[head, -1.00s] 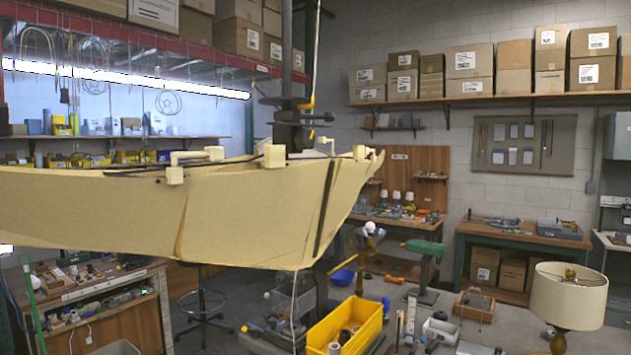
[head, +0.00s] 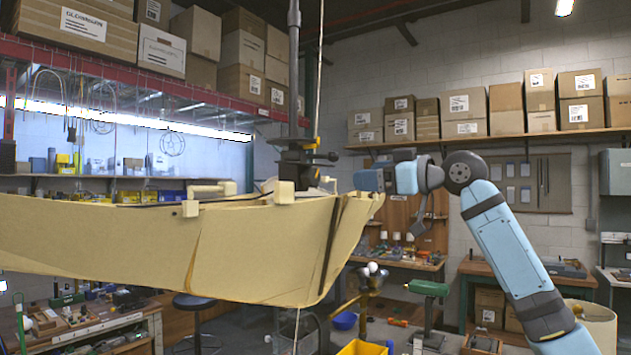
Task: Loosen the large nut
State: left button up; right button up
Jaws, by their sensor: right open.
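A large pale tan lamp part (head: 250,245), like a shade, hangs across the left and middle of the head view. A dark pole (head: 294,70) rises above it, with a dark collar (head: 300,158) on the pole just over the part's rim. I cannot tell for sure which piece is the large nut; the collar may hold it. My right gripper (head: 368,180) is open beside the right tip of the part. It points left, and I see nothing held in it. I cannot tell whether it touches the part. My left gripper is not in view.
Cream blocks (head: 284,192) sit along the part's rim. A thin pale cord (head: 316,80) runs up beside the pole. Below are a yellow bin (head: 362,347) and a green-topped stand (head: 430,288). A shelf of boxes (head: 470,138) lines the back wall.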

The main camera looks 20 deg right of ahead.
aim_at(315, 177)
jog(key=p+x, duration=0.4)
jog(key=x, duration=0.9)
jog(key=shift+w+a, duration=0.2)
jog(key=shift+w, duration=0.1)
